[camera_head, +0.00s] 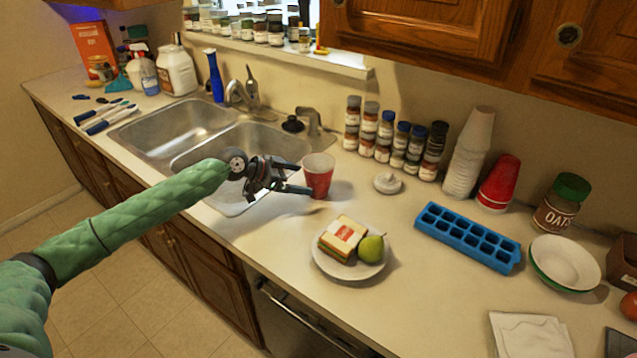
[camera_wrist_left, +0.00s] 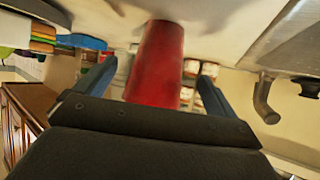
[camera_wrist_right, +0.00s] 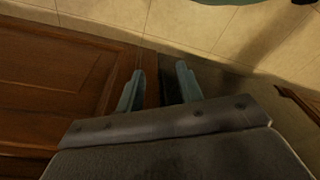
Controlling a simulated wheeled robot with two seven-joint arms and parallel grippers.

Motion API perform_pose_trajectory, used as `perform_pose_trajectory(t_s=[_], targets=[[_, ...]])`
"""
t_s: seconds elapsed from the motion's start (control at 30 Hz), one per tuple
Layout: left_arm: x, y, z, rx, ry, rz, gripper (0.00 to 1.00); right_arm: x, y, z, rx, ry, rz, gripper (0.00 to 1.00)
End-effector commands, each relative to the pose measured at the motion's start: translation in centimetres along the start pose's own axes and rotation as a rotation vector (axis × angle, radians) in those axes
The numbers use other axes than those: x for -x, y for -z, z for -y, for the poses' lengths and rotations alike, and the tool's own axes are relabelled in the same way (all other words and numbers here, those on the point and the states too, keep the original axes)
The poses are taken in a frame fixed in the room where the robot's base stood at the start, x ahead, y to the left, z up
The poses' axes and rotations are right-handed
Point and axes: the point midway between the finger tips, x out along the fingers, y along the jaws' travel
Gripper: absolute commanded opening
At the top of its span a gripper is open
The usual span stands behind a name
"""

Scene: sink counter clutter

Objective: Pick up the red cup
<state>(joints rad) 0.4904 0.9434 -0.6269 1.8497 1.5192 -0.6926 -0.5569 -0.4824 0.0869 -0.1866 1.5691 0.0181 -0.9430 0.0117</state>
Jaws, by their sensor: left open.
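The red cup (camera_head: 318,176) stands upright on the counter just right of the sink. My left gripper (camera_head: 309,182) is open, with its fingers pointing at the cup from the left. In the left wrist view the red cup (camera_wrist_left: 157,65) appears upside down between the two open blue fingers of the left gripper (camera_wrist_left: 158,85). Whether the fingers touch the cup I cannot tell. My right gripper (camera_wrist_right: 158,88) shows only in its own wrist view, with two fingers apart and nothing between them, near brown cabinet fronts and the floor.
A plate (camera_head: 350,273) with a sandwich (camera_head: 343,238) and a pear (camera_head: 371,248) stands in front of the cup. A white lid-like item (camera_head: 387,183) and several spice jars (camera_head: 400,140) stand to its right and behind. Stacked red cups (camera_head: 499,182) stand farther right. The sink (camera_head: 185,130) lies left.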

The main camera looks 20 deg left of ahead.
Motion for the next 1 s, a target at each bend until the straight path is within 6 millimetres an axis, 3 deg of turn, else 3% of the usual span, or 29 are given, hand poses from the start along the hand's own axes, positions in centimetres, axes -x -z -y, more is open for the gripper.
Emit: perform_pose_trajectory(t_s=[0.53, 0.97, 1.0], targets=[[-4.1, 0.6, 0.1, 0.002, 0.0, -0.001, 0.94, -5.9, -3.0, -1.9, 0.017, -0.026, -0.035, 0.36], [-5.0, 0.3, 0.1, 0.001, 0.0, 0.0, 0.94, -6.9, -3.6, -2.2, 0.02, -0.029, -0.043, 0.36], [-5.0, 0.3, 0.1, 0.001, 0.0, 0.0, 0.86, -6.9, -3.6, -2.2, 0.02, -0.029, -0.043, 0.36]])
